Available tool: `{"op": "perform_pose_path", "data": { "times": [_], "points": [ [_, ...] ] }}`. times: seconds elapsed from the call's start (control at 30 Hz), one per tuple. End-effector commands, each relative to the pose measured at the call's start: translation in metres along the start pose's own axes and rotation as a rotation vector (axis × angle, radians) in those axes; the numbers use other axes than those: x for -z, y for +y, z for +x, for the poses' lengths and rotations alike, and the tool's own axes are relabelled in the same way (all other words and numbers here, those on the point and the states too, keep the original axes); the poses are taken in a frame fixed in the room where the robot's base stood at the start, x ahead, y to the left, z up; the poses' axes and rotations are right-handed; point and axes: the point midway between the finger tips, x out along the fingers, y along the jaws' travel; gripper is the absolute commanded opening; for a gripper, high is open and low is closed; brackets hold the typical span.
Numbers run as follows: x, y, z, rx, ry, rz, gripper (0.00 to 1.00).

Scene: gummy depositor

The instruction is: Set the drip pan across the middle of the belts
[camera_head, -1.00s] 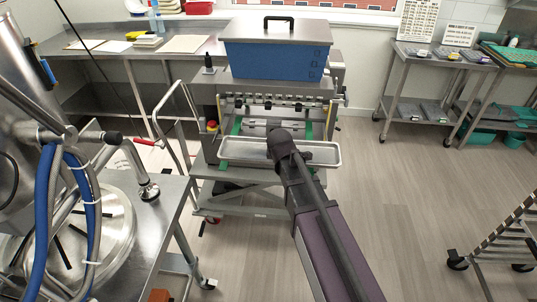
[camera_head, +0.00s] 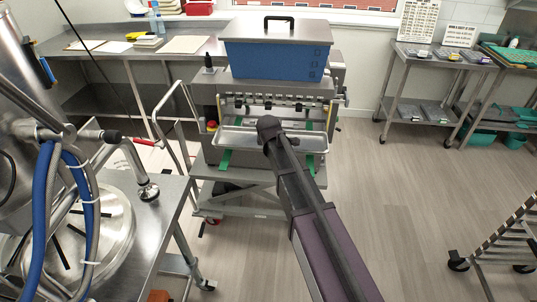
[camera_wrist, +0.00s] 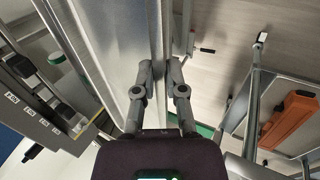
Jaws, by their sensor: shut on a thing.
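The drip pan (camera_head: 238,138) is a long, shallow silver tray. In the head view it lies crosswise in the front of the depositor (camera_head: 205,100), below the row of nozzles. The green belts (camera_head: 225,162) show in front of it and slope toward me. My gripper (camera_wrist: 160,72) is shut on the pan's near long rim, and the pan also fills the middle left of the wrist view (camera_wrist: 112,45). In the head view my arm hides the pan's middle and the fingertips. I cannot tell whether the pan touches the belts.
A blue hopper (camera_head: 275,58) with a grey lid sits on top of the depositor. A steel table (camera_head: 150,215) with a round lid and blue hoses stands at the left. A rack (camera_head: 500,235) stands at the right. The floor right of the depositor is clear.

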Motion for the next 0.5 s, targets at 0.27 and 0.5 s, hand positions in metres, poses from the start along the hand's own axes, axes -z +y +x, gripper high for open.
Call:
{"op": "perform_pose_path", "data": {
  "times": [0.27, 0.5],
  "points": [
    [0.005, 0.002, 0.019, -0.001, 0.0, 0.0, 0.0],
    [0.005, -0.007, 0.034, -0.001, 0.0, 0.0, 0.0]
  ]
}}
